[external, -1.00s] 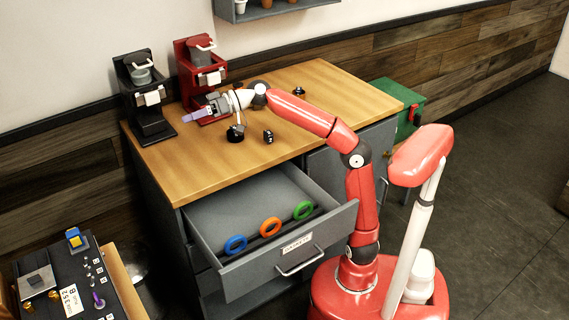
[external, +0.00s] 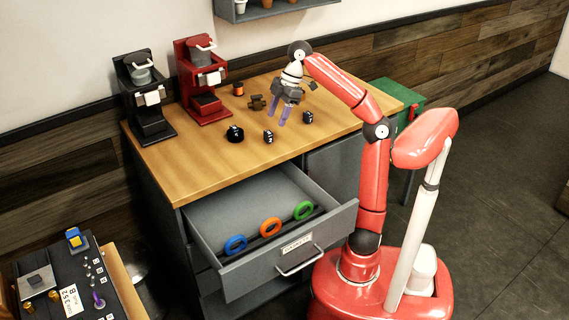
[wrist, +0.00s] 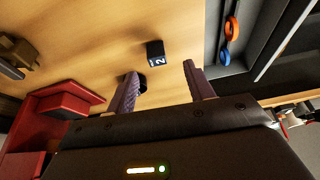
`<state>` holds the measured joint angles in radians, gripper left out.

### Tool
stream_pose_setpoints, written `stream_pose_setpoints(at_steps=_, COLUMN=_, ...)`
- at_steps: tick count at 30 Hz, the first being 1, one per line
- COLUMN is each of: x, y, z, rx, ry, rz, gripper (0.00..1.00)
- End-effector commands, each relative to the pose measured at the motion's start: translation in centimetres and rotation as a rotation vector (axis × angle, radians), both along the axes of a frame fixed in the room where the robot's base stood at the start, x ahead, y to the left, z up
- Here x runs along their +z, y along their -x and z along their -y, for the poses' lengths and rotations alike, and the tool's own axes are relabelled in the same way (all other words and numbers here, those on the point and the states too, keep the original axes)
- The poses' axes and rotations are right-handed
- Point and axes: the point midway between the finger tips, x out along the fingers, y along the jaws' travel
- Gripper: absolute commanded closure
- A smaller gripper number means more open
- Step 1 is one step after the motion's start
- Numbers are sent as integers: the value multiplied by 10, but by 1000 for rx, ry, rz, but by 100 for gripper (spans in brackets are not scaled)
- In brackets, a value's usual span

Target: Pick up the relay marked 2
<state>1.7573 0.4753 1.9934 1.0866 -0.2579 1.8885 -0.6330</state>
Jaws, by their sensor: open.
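The relay marked 2 is a small black cube (wrist: 155,50) with a white 2 on one face, lying on the wooden worktop in the wrist view. In the external view it appears to be the dark cube (external: 268,136) near the worktop's front edge, though its mark is too small to read there. My gripper (external: 279,112) is open and empty above the worktop, pointing down, behind and right of that cube. In the wrist view its purple fingers (wrist: 162,85) are apart, with the cube beyond their tips. The left finger partly hides another dark object.
A round black part (external: 235,134) and another dark cube (external: 307,117) stand on either side. A brown part (external: 257,102) and an orange-black spool (external: 238,88) lie behind. Red (external: 205,85) and black (external: 146,95) brewers stand at the back left. The open drawer (external: 275,262) juts out in front.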

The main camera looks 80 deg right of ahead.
Motion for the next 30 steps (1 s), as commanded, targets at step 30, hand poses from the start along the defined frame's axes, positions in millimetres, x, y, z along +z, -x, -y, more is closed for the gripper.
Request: stream_pose_setpoints(at_steps=30, x=-66, y=-26, z=-14, rx=1, ry=-2, rz=3, gripper=73)
